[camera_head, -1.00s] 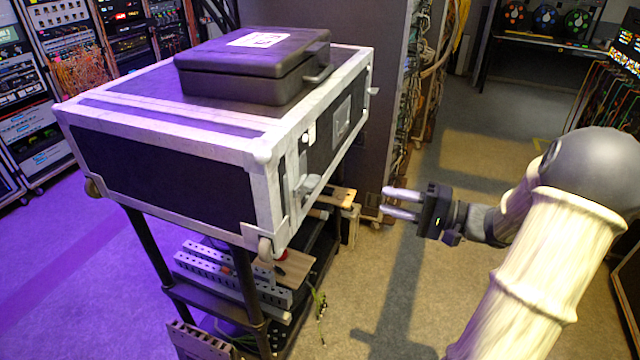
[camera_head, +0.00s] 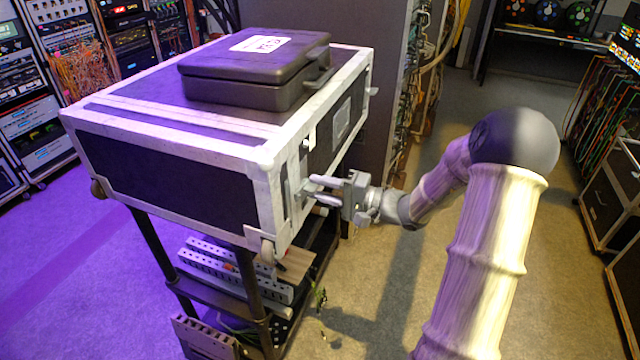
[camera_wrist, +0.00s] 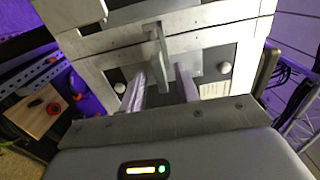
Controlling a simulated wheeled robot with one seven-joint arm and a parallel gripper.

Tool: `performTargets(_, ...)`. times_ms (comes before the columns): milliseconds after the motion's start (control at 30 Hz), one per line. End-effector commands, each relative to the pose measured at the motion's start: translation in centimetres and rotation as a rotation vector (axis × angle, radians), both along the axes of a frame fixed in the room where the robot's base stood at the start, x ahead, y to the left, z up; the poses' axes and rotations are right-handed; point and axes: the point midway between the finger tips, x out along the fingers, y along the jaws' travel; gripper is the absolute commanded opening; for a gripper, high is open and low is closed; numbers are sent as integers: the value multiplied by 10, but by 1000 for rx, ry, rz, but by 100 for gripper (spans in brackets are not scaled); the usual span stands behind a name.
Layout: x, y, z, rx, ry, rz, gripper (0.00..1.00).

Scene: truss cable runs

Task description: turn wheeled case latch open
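The wheeled case (camera_head: 160,175) is black with pale metal edging and lies on a dark rack cart. Its latch (camera_head: 306,186) is on the right-hand face; in the wrist view the latch (camera_wrist: 156,50) is a grey upright tab on a metal plate. My gripper (camera_head: 318,190) is at that face, its fingers pointing at the latch. In the wrist view my gripper (camera_wrist: 160,85) is open, with one finger to each side of the latch's lower end. I cannot tell whether the fingers touch it.
A black box (camera_head: 255,70) with a white label lies on top of the case. The cart (camera_head: 205,296) below holds perforated metal strips and a wooden board. Equipment racks stand behind at left. The floor (camera_head: 390,310) at front right is clear.

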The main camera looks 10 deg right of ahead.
Motion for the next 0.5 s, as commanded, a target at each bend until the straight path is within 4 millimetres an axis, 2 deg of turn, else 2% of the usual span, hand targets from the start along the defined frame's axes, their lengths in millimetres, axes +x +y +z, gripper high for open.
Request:
performTargets(333,4,5,0,1,0,-1,32)
performTargets(367,4,5,0,1,0,-1,28)
performTargets(500,3,5,0,0,0,-1,0)
